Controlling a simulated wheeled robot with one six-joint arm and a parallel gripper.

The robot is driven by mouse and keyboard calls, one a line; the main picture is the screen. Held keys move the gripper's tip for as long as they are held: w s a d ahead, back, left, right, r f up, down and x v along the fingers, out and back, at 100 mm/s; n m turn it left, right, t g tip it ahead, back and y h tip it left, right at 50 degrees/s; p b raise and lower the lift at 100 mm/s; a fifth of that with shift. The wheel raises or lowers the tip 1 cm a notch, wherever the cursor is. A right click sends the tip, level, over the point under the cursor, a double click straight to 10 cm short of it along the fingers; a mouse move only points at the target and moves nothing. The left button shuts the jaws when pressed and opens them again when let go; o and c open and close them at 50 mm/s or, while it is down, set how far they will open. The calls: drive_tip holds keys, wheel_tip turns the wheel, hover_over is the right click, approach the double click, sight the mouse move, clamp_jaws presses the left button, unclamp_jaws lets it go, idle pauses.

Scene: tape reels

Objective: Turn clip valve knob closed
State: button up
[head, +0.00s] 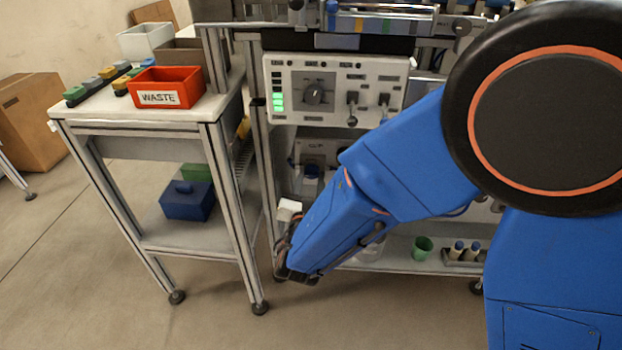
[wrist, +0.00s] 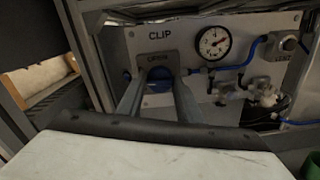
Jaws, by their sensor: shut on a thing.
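The clip valve knob (wrist: 158,86) is blue and sits on a pale panel (wrist: 120,38) marked CLIP, below a grey plate (wrist: 157,60) that seems to read OPEN. My gripper (wrist: 157,94) has one finger on each side of the knob and is shut on it. The fingers cover part of the knob, so I cannot tell its exact angle. In the head view the CLIP panel (head: 318,150) is partly behind my blue arm. My gripper's fingertips are hidden there.
Beside the knob are a round gauge (wrist: 214,43), blue tubing (wrist: 238,66) and metal fittings (wrist: 262,92). A frame post (wrist: 88,50) stands close on the left. A bench with a red WASTE bin (head: 165,88) is to the left. A green cup (head: 422,249) stands on the lower shelf.

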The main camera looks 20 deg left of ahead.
drive_tip(key=shift+f+n, duration=0.1)
drive_tip(key=shift+n, duration=0.4)
drive_tip(key=o, duration=1)
drive_tip(key=shift+o, duration=0.2)
drive_tip(key=shift+s, duration=0.1)
drive_tip(key=v, duration=1.7)
drive_tip(key=shift+s, duration=0.15)
drive_tip(key=shift+a, duration=0.1)
